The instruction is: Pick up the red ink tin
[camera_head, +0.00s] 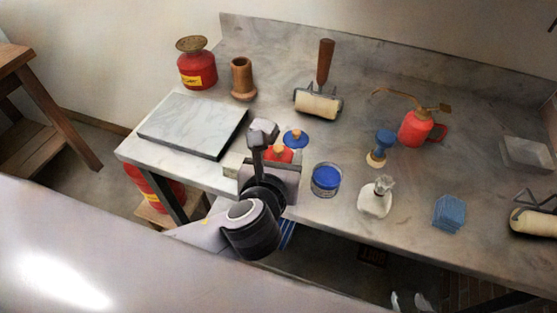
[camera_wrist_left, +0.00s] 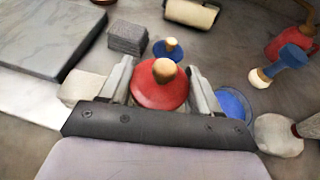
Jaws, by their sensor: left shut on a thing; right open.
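The red ink tin (camera_head: 279,155) shows as a round red top with a wooden knob, near the front edge of the bench. My left gripper (camera_head: 270,165) is around it and shut on it. In the left wrist view the red ink tin (camera_wrist_left: 158,92) sits between the two fingers of my left gripper (camera_wrist_left: 162,78), with one finger at each side. Its lower part is hidden, so I cannot tell whether it touches the bench.
A blue lid (camera_head: 295,138) lies just behind the tin, and an open blue tin (camera_head: 326,180) stands to the right. A grey block (camera_wrist_left: 127,38) and a stone slab (camera_head: 193,125) are to the left.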

